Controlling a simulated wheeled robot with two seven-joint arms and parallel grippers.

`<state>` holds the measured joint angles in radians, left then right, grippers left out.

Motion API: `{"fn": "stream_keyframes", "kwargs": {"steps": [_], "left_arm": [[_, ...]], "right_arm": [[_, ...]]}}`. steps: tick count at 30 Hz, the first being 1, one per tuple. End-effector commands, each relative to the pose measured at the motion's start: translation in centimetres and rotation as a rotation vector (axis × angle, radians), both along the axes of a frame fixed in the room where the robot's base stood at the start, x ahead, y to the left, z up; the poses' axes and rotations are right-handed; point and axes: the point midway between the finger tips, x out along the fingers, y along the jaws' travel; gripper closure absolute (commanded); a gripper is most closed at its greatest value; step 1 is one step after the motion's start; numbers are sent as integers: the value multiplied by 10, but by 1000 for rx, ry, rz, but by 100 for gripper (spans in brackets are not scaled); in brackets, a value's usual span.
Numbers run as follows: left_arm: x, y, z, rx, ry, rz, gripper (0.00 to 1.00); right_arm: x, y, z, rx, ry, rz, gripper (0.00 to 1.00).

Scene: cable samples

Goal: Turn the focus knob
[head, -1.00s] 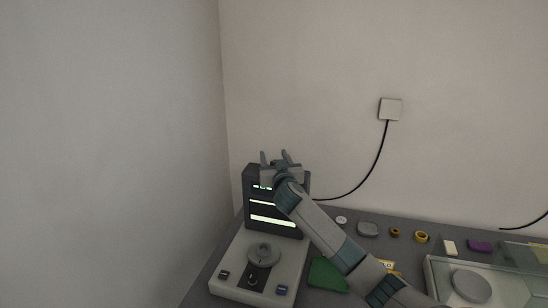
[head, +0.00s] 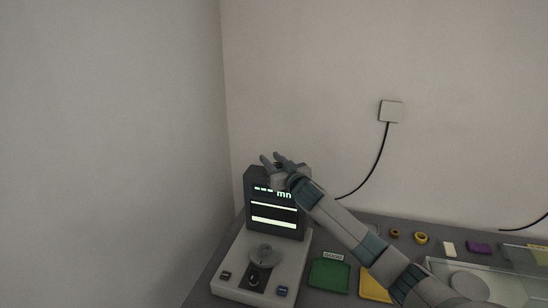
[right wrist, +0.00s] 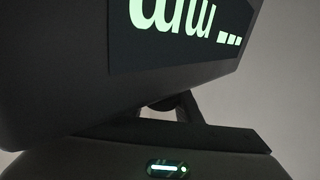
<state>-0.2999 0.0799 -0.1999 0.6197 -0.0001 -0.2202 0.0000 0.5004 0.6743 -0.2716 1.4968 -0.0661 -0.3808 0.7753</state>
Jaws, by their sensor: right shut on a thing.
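The measuring device has a dark upright housing with a lit green display (head: 274,222) and a pale base (head: 240,292). A round grey stage (head: 263,252) sits on the base, with a small round dark part (head: 254,279) in front of it. My right gripper (head: 271,157) is at the top of the housing, its fingers tilted up and left. It is shut on a small part there, apparently the focus knob, which the hand hides. The right wrist view shows the display (right wrist: 190,25) upside down and close, but no clear fingertips. My left gripper is not in view.
A green tray (head: 329,275) and a yellow tray (head: 375,286) lie right of the device, partly under my right arm. Small rings (head: 420,238), a purple block (head: 479,247) and a clear-walled case (head: 520,285) stand further right. A cable runs to a wall socket (head: 391,111).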

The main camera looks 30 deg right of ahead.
Motion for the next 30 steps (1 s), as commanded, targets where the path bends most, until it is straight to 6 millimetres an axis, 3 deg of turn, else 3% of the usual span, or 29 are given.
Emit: {"fn": "stream_keyframes", "kwargs": {"steps": [6,17,18,20,30], "left_arm": [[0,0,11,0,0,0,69],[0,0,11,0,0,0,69],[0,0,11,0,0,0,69],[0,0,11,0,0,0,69],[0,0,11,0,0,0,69]], "right_arm": [[0,4,1,-1,0,111,92],[-1,5,0,4,-2,132,92],[-1,5,0,4,-2,132,67],[-1,5,0,4,-2,132,52],[-1,4,0,3,-2,130,50]]}}
